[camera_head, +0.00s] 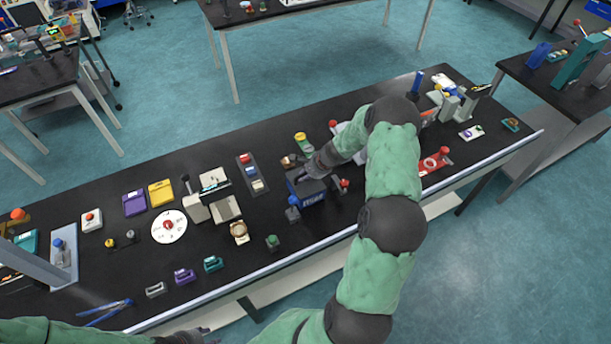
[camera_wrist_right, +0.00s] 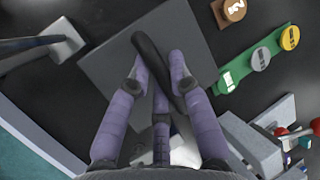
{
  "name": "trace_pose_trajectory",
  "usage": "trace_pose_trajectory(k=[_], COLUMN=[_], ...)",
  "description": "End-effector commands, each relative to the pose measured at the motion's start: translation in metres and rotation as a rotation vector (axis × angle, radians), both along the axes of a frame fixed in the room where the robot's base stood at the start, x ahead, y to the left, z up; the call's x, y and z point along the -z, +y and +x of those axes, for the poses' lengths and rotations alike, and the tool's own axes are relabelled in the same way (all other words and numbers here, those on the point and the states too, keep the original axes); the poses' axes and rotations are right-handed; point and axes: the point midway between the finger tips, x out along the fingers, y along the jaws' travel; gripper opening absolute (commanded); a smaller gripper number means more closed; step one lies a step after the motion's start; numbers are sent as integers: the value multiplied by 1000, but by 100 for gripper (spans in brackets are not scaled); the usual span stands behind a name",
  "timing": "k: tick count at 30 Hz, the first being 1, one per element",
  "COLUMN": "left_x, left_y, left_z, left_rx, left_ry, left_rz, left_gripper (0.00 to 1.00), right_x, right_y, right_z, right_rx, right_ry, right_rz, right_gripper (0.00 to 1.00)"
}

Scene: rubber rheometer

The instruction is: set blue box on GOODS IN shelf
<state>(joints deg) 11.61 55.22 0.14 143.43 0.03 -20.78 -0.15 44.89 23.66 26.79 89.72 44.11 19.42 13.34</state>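A dark blue box (camera_head: 311,192) with pale lettering on its front stands on the long black bench in the head view. My right gripper (camera_head: 317,168) is right over its top. In the right wrist view, the purple fingers of this gripper (camera_wrist_right: 158,68) lie on both sides of a black bar-like handle (camera_wrist_right: 150,48) above a flat grey square surface (camera_wrist_right: 115,65). I cannot tell whether they press on the handle. My left gripper (camera_head: 188,338) is partly in view at the bottom edge, away from the box; its fingers are unclear. I cannot make out a GOODS IN label.
The bench is crowded. A balance-like device (camera_head: 226,209), a white round plate (camera_head: 169,226) and a purple box (camera_head: 135,203) stand left of the box. A red device (camera_head: 436,161) is to the right. A small green block (camera_head: 272,242) sits near the front edge.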

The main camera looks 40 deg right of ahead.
Motion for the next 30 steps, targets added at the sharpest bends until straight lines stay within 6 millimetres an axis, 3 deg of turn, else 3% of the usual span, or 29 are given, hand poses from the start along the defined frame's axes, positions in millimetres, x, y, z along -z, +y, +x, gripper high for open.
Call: trace_pose_trajectory(k=[1, 2, 3, 17, 30], left_x=[0, 0, 0, -4, -6], left_y=[0, 0, 0, 0, 0], left_z=[0, 0, 0, 0, 0], left_rx=[0, 0, 0, 0, 0], left_ry=[0, 0, 0, 0, 0], left_rz=[0, 0, 0, 0, 0], left_gripper=[40, 40, 40, 40, 40], right_x=[0, 0, 0, -6, -77], right_y=[0, 0, 0, -1, -16], right_z=[0, 0, 0, -1, -39], right_rx=[0, 0, 0, 1, 1], right_ry=[1, 1, 1, -1, -1], right_rz=[0, 0, 0, -1, -2], right_gripper=[35, 43, 44, 44, 44])
